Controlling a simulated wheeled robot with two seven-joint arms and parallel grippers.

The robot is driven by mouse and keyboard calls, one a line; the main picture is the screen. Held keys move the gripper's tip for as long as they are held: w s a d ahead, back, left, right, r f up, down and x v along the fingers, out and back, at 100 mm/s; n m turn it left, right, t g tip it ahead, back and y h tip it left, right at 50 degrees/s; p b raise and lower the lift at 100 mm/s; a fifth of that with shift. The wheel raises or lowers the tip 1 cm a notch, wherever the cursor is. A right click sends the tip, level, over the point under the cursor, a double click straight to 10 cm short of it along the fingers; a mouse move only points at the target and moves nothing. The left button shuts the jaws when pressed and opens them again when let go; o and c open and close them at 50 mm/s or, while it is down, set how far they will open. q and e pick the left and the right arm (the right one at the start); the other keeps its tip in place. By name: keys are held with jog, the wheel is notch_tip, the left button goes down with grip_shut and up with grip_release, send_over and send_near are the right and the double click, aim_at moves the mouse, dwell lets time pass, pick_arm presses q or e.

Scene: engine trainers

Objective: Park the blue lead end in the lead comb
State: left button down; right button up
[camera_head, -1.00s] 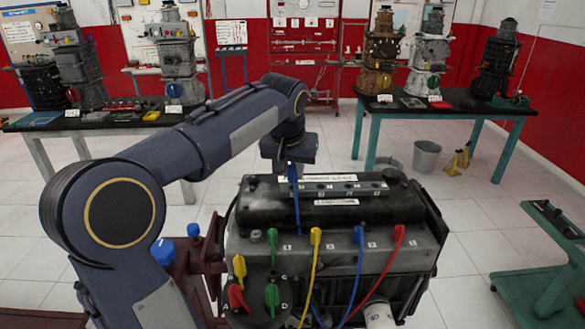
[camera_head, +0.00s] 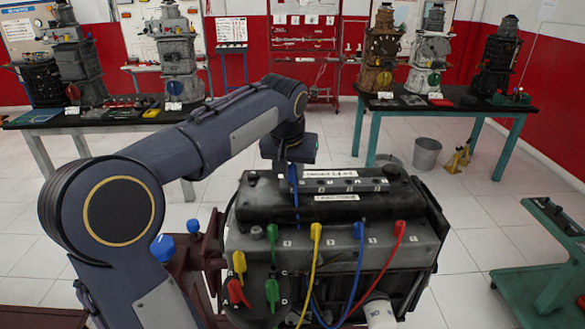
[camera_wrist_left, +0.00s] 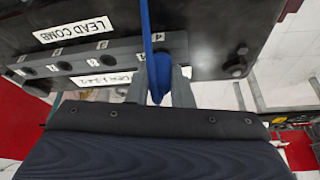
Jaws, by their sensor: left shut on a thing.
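My left gripper (camera_head: 292,166) is shut on the blue lead end (camera_wrist_left: 160,77) at the left end of the lead comb in the head view. The lead comb (camera_head: 345,185) is a grey bar with holes and a white label, on top of the dark engine. In the wrist view the comb (camera_wrist_left: 80,62) lies just beyond the fingertips (camera_wrist_left: 161,90), and the blue lead crosses its right end near a number plate. The blue lead (camera_head: 296,205) hangs down in front of the engine's top cover. I cannot tell whether the end sits in a slot. My right gripper is out of view.
Other lead ends in yellow (camera_head: 316,231), blue (camera_head: 359,230), red (camera_head: 399,229) and green (camera_head: 272,232) stand along the engine's front. A red stand (camera_head: 190,265) with blue knobs is at its left. Benches with engine trainers stand behind.

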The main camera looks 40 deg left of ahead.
pick_arm(q)
jog(key=shift+f, duration=0.3)
dwell(0.4)
jog(key=c, duration=1.2)
grip_release()
jog(key=shift+r, duration=0.1)
jog(key=v, duration=0.7)
jog(key=shift+s+r, duration=0.2)
jog(key=shift+r, duration=0.1)
jog(key=shift+d, duration=0.1)
